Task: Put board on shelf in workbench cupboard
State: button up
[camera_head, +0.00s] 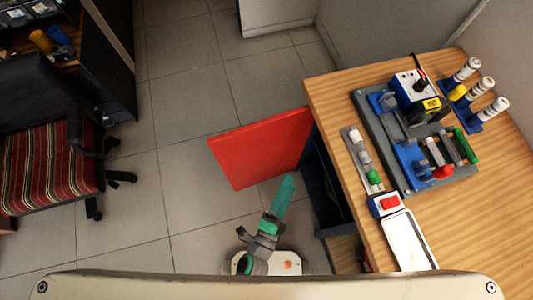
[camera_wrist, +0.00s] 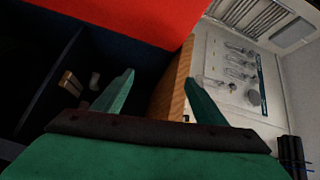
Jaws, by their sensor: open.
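The workbench (camera_head: 455,225) has a wooden top, with its cupboard (camera_head: 326,185) below on the left side. The cupboard's red door (camera_head: 262,145) stands open; its red panel also fills the top of the wrist view (camera_wrist: 130,15). The cupboard interior is dark and its shelf is hard to make out. A grey board (camera_head: 380,140) carrying blue, green and red fittings lies on the bench top; I cannot tell whether it is the task's board. My green gripper (camera_head: 288,180) is near the door and cupboard opening, below the bench top. In the wrist view its fingers (camera_wrist: 158,72) are apart and empty.
Small tan blocks (camera_wrist: 70,83) lie in the dark cupboard area. The bench top also holds a white tray (camera_head: 408,240) and a rack of white cylinders (camera_head: 473,92). A striped chair (camera_head: 50,165) stands at left. Tiled floor (camera_head: 180,110) between is clear.

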jog(key=s+a+r+n+y, duration=0.3)
jog(key=s+r+n, duration=0.1)
jog(key=n, duration=0.6)
jog(key=s+a+r+n+g+y, duration=0.1)
jog(key=s+a+r+n+y, duration=0.2)
jog(key=n, duration=0.7)
notch_tip(320, 180, up, 2)
jog(key=shift+s+a+r+n+y, duration=0.1)
jog(key=shift+s+a+n+y, duration=0.2)
jog(key=shift+s+y, duration=0.6)
